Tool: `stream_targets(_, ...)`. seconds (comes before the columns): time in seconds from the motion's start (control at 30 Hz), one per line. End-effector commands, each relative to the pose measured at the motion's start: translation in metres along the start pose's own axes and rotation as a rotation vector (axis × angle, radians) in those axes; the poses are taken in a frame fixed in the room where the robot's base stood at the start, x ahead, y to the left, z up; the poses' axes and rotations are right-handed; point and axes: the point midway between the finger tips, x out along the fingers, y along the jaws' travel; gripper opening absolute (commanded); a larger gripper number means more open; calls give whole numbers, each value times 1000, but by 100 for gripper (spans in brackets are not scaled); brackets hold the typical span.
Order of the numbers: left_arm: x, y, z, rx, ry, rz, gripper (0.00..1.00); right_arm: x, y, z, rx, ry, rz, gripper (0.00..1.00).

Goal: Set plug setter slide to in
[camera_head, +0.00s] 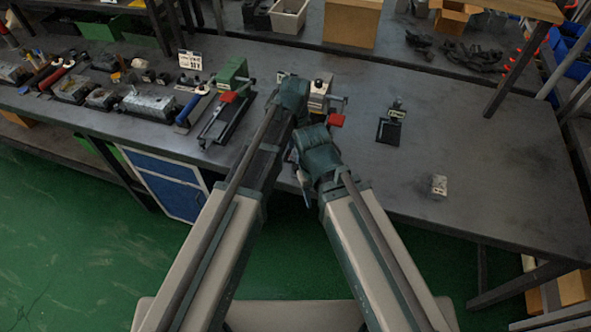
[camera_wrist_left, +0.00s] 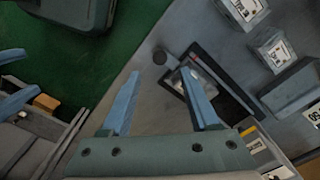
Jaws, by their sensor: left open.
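Two fixtures with red parts stand on the dark bench in the head view. One is a green block fixture (camera_head: 232,72) on a long black base. The other is a pale block fixture (camera_head: 320,88) with a red tab (camera_head: 337,120) beside my left arm's end. I cannot tell for sure which one is the plug setter, and no slide shows clearly. My left gripper (camera_wrist_left: 160,72) is open and empty; its right finger overlaps a black base (camera_wrist_left: 228,92) with a pale block in the left wrist view. My right gripper (camera_wrist_left: 16,82) shows two separated blue fingers at the left edge there.
Metal valve blocks (camera_head: 150,104) and tools line the bench's left. A small black stand (camera_head: 389,128) and a small pale block (camera_head: 439,185) stand on the right. The bench (camera_head: 480,130) is mostly clear there. Bins and boxes (camera_head: 351,22) fill the back shelf.

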Motion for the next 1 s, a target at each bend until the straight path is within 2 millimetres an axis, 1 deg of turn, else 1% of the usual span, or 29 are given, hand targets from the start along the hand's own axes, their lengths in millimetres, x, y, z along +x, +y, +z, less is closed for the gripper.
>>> stream_targets(0.03,15,0,0,0,0,0,62,15,-1,-1,0,0,0,50)
stream_targets(0.3,53,0,0,0,0,0,62,53,-5,-3,0,0,0,50)
stream_targets(0.4,64,0,0,0,0,-1,62,64,-6,-4,0,0,0,50)
stream_targets(0.57,73,0,0,0,0,-1,62,72,-7,-4,0,0,0,50)
stream_targets(0.87,72,0,0,0,0,-1,62,72,-7,-4,0,0,0,50)
stream_targets(1.0,72,0,0,0,0,-1,37,72,-7,-4,0,0,0,50)
